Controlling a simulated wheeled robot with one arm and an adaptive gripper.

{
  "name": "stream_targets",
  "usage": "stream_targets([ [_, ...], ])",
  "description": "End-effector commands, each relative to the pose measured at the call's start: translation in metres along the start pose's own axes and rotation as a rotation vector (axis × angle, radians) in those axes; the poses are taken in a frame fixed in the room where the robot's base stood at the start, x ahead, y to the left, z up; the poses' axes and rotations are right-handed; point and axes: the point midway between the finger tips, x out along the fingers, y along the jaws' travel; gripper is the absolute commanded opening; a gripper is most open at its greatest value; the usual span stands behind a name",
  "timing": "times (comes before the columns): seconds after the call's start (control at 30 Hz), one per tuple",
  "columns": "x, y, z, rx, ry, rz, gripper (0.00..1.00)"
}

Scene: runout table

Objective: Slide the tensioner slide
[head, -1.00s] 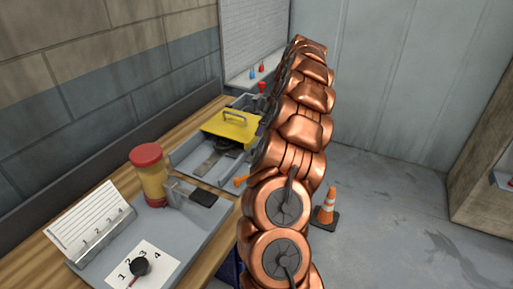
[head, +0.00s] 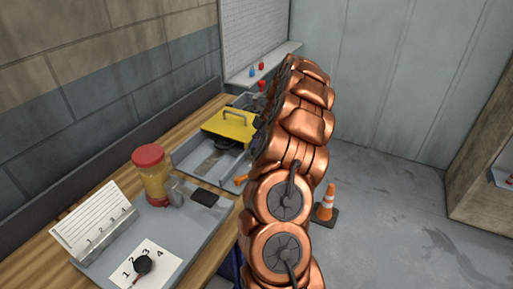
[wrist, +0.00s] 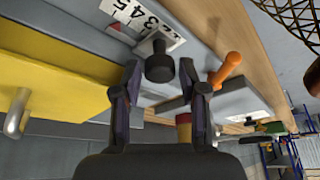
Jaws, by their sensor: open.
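In the wrist view a black round knob (wrist: 158,64), which looks like the tensioner slide's grip, stands on a grey panel beside a white numbered scale (wrist: 140,18). My gripper (wrist: 160,80) is open, with one finger on each side of the knob in the picture. Clear space shows between the knob and both fingers. I cannot tell whether the fingertips reach its depth. In the head view my copper arm hides my gripper and the knob.
A yellow cover (head: 229,126) with a handle sits close to the left finger in the wrist view (wrist: 50,90). An orange handle (wrist: 227,70) is to the right. A cone (head: 327,205) is on the floor.

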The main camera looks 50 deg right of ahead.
Motion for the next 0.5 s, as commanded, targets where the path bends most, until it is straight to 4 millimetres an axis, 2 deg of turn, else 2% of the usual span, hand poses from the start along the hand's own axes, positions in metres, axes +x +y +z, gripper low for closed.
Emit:
stream_targets([
  [0.07, 0.0000, 0.0000, 0.0000, 0.000, 0.000, 0.000, 0.36],
  [0.4, -0.0001, -0.0001, -0.0001, 0.000, 0.000, -0.001, 0.01],
  [0.5, -0.0001, -0.0001, 0.0000, 0.000, 0.000, -0.001, 0.00],
])
